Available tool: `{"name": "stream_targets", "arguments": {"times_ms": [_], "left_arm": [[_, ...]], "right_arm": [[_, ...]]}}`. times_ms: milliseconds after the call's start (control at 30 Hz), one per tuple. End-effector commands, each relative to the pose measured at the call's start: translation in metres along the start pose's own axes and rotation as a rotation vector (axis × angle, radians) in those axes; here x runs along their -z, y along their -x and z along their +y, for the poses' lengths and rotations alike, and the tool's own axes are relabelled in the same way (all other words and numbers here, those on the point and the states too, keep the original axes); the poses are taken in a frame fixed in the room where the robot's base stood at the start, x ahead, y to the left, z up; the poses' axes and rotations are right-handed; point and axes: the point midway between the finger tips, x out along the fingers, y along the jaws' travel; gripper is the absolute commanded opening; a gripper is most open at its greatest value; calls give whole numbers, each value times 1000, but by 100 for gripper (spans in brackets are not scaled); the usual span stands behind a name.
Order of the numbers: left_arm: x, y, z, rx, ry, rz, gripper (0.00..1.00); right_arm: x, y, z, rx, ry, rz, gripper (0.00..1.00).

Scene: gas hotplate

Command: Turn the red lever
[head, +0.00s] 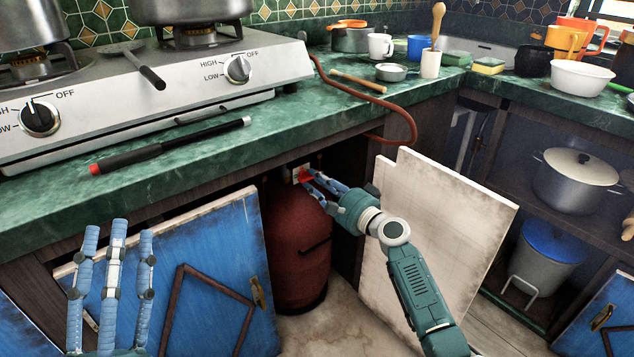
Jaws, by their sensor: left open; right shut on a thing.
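The red lever (305,176) shows as a small red piece on a pale valve fitting (296,170) at the top of the dark red gas cylinder (297,245), inside the open cupboard under the counter. My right gripper (312,183) reaches into the cupboard from the right, with its blue fingers shut at the red lever. The fingers hide part of the lever, so its exact angle cannot be told. My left gripper (116,245) is open and empty at the lower left, fingers pointing up, in front of a blue cupboard door.
The blue door (215,280) stands open left of the cylinder, and a whitish door panel (440,215) stands open to its right. The green counter (215,160) edge overhangs the cylinder. A red hose (412,125) loops over the edge. The gas hotplate (180,85) stands above.

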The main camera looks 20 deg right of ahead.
Motion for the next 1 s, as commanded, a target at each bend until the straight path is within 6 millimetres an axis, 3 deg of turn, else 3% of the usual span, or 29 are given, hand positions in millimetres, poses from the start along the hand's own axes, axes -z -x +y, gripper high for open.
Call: {"name": "stream_targets", "arguments": {"times_ms": [267,300,367,733,1000], "left_arm": [[0,0,0,0,-1,-1,45],[0,0,0,0,-1,-1,45],[0,0,0,0,-1,-1,45],[1,0,0,-1,1,3,45],[1,0,0,-1,0,2,45]], "right_arm": [[0,0,0,0,0,1,0],[0,0,0,0,1,1,27],[0,0,0,-1,1,1,37],[0,5,1,-1,2,1,37],[0,55,3,-4,4,1,37]]}}
